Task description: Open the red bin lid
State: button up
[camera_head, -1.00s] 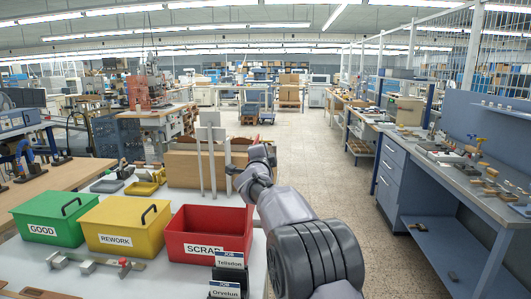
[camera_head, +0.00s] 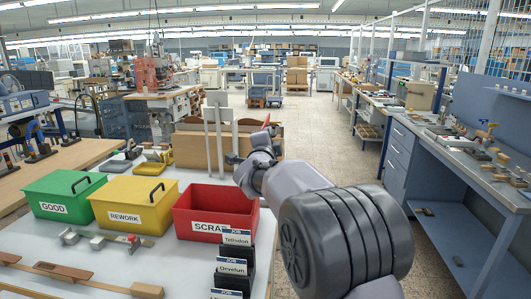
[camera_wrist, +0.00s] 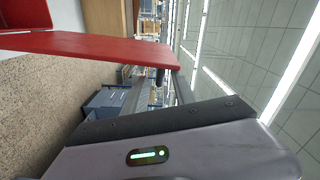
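The red bin (camera_head: 208,228), labelled SCRAP, stands on the light table with its inside showing, so its top is uncovered. A red panel (camera_wrist: 95,47), apparently its lid, runs across the wrist view beside a red wall. A small black piece (camera_wrist: 160,77), perhaps the lid's handle, is at its lower edge. My gripper (camera_head: 268,132) is beyond the bin's far right corner, with a bit of red by it. In the wrist view my gripper (camera_wrist: 157,86) has its fingers apart, with background showing between them. The tips are close to the panel; contact is unclear.
A yellow REWORK bin (camera_head: 125,203) and a green GOOD bin (camera_head: 64,196) stand left of the red bin, both closed. Job card holders (camera_head: 233,265) stand in front. White posts and a wooden box (camera_head: 196,150) are behind. The aisle floor (camera_head: 308,125) is clear.

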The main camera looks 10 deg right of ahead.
jog(key=v, duration=1)
jog(key=shift+s, duration=0.1)
